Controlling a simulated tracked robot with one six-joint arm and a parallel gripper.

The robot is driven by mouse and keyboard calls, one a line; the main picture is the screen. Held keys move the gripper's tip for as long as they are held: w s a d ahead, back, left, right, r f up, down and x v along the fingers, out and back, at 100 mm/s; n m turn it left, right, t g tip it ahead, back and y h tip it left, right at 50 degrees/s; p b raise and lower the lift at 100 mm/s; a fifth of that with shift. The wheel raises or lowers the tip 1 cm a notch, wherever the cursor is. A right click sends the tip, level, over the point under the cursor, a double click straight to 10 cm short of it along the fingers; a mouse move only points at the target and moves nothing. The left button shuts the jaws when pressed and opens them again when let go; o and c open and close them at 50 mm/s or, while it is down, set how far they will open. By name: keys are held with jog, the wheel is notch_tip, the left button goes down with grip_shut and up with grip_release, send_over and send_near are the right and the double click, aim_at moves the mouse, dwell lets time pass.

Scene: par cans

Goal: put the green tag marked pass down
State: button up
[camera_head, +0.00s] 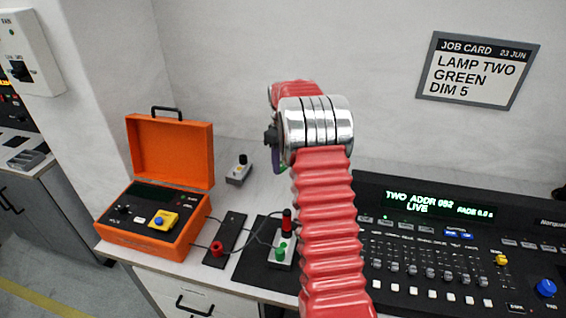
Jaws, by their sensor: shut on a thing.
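My red ribbed arm (330,225) rises through the middle of the camera_head view, with a silver joint at its top. My gripper's fingers do not show; the arm and joint cover that area. A small sliver of purple and green shows just left of the joint, too little to name. No green tag marked pass can be made out. A job card (478,70) on the wall reads LAMP TWO, GREEN, DIM 5.
An open orange case (165,195) stands on the bench at left. Right of it are a black strip with a red plug (217,248), a dark mat (252,265) with red and green terminals, and a small switch box (239,172). A lighting console (450,250) fills the right.

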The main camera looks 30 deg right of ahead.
jog(key=shift+a, duration=0.1)
jog(key=s+a+m, duration=0.2)
jog(key=s+a, duration=0.1)
jog(key=a, duration=1.2)
jog(key=s+a+m, duration=0.1)
jog(key=s+a, duration=0.2)
jog(key=a, duration=1.3)
jog(key=shift+s+m, duration=0.15)
jog(key=shift+m, duration=0.25)
